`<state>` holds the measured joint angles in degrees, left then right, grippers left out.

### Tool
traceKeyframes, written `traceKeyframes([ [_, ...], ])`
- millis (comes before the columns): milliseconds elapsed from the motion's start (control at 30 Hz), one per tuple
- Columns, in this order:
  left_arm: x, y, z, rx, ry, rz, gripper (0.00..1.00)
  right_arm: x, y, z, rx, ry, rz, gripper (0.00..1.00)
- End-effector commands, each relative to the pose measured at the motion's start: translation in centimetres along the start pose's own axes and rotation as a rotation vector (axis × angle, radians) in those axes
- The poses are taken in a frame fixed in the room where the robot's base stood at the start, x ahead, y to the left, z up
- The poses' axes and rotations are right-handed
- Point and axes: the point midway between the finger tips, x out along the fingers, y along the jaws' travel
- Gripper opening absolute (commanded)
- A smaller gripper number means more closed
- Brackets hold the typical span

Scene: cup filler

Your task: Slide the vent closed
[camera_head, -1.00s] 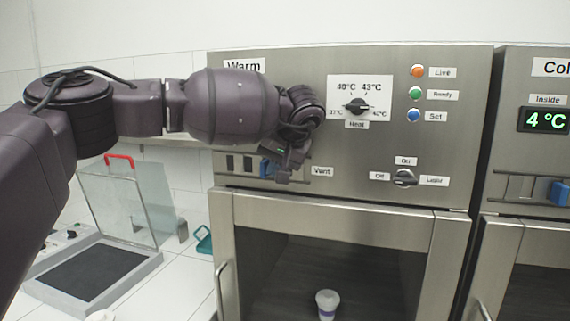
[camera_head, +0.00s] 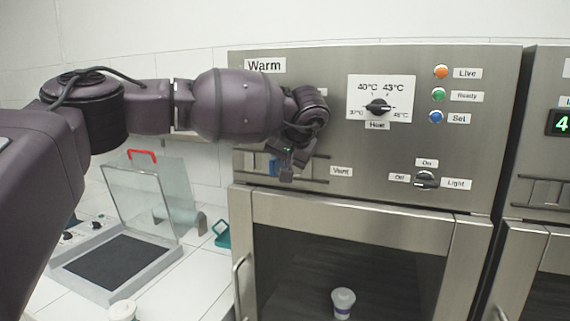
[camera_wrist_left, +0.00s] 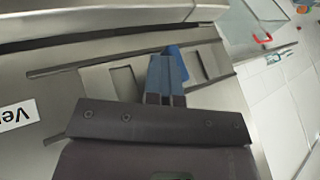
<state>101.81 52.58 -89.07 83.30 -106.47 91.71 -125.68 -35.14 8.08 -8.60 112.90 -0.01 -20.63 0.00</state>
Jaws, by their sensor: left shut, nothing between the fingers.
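The vent is a row of recessed slots between two horizontal rails on the Warm cabinet, left of the Vent label (camera_head: 341,171). Its blue slider handle (camera_head: 273,167) is partly hidden behind my left gripper (camera_head: 287,174) in the head view. In the left wrist view, the blue handle (camera_wrist_left: 170,66) stands between the rails, with a slot visible on either side. My left gripper (camera_wrist_left: 165,98) is shut and empty, its fingertips right at the handle; I cannot tell whether they touch. My right gripper is not in view.
A heat dial (camera_head: 378,107) and a light knob (camera_head: 426,180) sit right of the vent. Below is the cabinet's glass door (camera_head: 350,245) with a cup (camera_head: 343,301) behind it. An open-lidded device (camera_head: 110,262) stands on the counter at left.

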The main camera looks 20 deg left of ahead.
Motion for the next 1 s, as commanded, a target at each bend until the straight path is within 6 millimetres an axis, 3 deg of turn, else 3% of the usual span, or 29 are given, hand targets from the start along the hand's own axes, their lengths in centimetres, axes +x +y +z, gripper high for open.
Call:
traceKeyframes([
  [167, -0.3, 0.4, 0.1, 0.0, -0.002, -0.003, 0.0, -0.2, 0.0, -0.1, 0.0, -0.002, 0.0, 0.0],
  [367, -2.1, 3.0, 0.5, 0.005, 0.0, -0.001, 0.0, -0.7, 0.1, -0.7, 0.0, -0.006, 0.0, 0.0],
  [433, -3.1, 3.8, 0.6, 0.001, 0.003, -0.001, 0.0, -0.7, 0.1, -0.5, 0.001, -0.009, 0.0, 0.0],
  [800, -9.9, 3.7, 0.7, -0.001, 0.002, -0.002, 0.0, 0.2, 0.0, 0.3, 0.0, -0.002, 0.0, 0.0],
  [1000, -11.8, 3.7, 0.7, -0.001, 0.001, -0.002, 0.0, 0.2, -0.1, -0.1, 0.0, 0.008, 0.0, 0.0],
])
